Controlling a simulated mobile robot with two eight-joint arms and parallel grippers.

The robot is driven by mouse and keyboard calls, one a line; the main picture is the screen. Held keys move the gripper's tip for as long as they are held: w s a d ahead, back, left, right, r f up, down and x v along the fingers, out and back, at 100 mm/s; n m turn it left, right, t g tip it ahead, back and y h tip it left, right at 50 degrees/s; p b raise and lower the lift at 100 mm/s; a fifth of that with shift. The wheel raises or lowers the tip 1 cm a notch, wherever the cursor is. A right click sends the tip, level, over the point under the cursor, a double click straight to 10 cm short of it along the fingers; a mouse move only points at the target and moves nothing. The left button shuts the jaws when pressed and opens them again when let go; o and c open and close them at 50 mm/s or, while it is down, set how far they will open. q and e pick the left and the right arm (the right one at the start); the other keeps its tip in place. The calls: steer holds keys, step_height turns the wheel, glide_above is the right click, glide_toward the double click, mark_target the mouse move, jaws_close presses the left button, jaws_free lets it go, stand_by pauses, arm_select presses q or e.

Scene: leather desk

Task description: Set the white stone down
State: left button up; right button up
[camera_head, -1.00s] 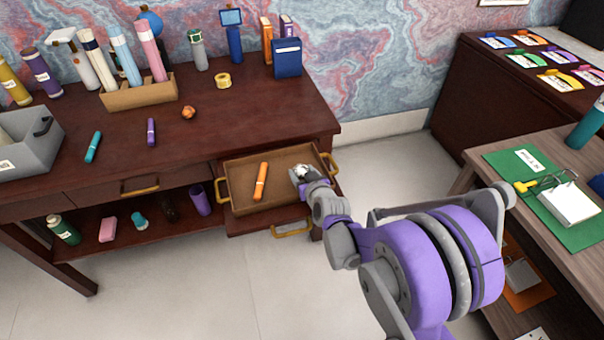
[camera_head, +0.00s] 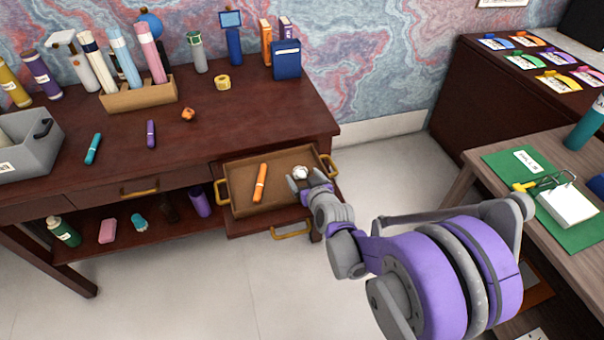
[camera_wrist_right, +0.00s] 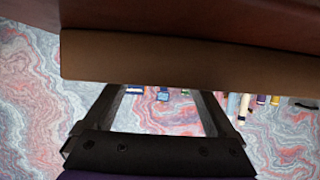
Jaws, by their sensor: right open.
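The white stone (camera_head: 300,172) is a small pale lump at the right end of the open tan drawer (camera_head: 283,205) under the dark red-brown desk. My right gripper (camera_head: 303,183) is open, its fingers close around the near side of the stone. I cannot tell whether they touch it. An orange marker (camera_head: 260,183) lies in the drawer to the left. In the right wrist view the two dark fingers of my right gripper (camera_wrist_right: 162,95) stand apart, and the stone does not show there. My left gripper is not in view.
The drawer has gold handles (camera_head: 329,165) on its sides. The desk top (camera_head: 200,145) holds pens, an orange lump (camera_head: 188,115), a tape roll (camera_head: 222,82) and a tube rack (camera_head: 140,95). A side table (camera_head: 470,180) with a green mat stands at the right. Floor between is clear.

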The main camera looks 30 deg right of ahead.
steer(key=p+v, duration=0.1)
steer(key=v, duration=0.8)
steer(key=shift+s+r+p, duration=0.1)
steer(key=shift+s+p, duration=0.1)
steer(key=shift+p, duration=0.15)
steer(key=s+a+f+n+g+y, duration=0.1)
steer(key=s+a+g, duration=0.3)
steer(key=s, duration=0.5)
steer(key=s+a+f+n+g+y, duration=0.1)
steer(key=s+a+g, duration=0.3)
steer(key=s+a, duration=0.4)
steer(key=shift+s+f+y, duration=0.3)
steer(key=shift+s+f, duration=0.05)
steer(key=shift+s, duration=0.75)
